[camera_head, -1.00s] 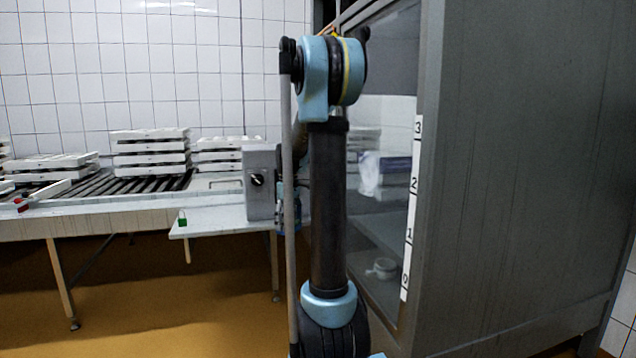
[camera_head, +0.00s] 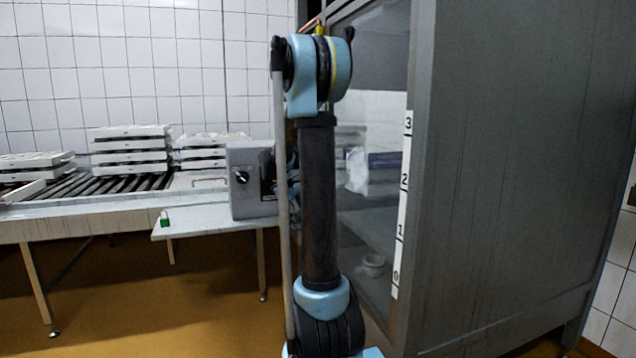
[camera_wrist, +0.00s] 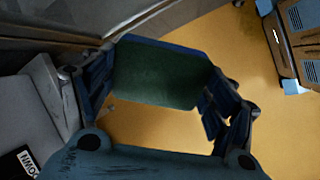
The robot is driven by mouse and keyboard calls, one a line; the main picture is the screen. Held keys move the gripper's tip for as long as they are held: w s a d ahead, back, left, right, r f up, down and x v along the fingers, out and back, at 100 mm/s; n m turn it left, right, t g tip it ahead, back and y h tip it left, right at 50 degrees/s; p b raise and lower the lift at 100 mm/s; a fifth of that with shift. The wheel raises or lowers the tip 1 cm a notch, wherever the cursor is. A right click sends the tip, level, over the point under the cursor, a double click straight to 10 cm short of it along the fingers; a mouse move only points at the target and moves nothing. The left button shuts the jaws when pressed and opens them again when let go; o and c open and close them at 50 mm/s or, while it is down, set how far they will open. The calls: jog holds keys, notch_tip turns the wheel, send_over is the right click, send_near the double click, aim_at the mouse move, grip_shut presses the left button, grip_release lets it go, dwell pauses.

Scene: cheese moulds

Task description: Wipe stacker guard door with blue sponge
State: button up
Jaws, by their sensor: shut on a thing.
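My gripper (camera_wrist: 160,82) is shut on the blue sponge (camera_wrist: 158,73), seen in the wrist view with its dark green face towards me and a blue edge along the top. The guard door (camera_head: 382,220) is a clear panel in a grey metal frame, right of my arm in the head view. A grey frame edge and panel (camera_wrist: 65,15) pass close to the sponge's top left corner in the wrist view. I cannot tell whether they touch. My arm hides the gripper and sponge in the head view, along with part of the door.
A grey control box with a knob (camera_head: 241,178) stands left of my arm. White moulds (camera_head: 130,145) are stacked on a roller conveyor (camera_head: 105,183). The wrist view shows a brown cabinet (camera_wrist: 300,45) and clear yellow floor.

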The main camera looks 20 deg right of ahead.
aim_at(354, 180)
jog(key=w+d+r+m+h, duration=0.1)
jog(key=w+d+r+h, duration=0.3)
jog(key=d+r+h, duration=0.8)
jog(key=shift+d+r+h, duration=0.25)
jog(key=shift+d+h, duration=0.25)
jog(key=shift+d, duration=0.6)
jog(key=shift+w+d, duration=0.15)
jog(key=shift+d, duration=0.9)
dwell(0.4)
jog(key=shift+s, duration=1.8)
jog(key=shift+s+d, duration=0.2)
jog(key=shift+s, duration=1.65)
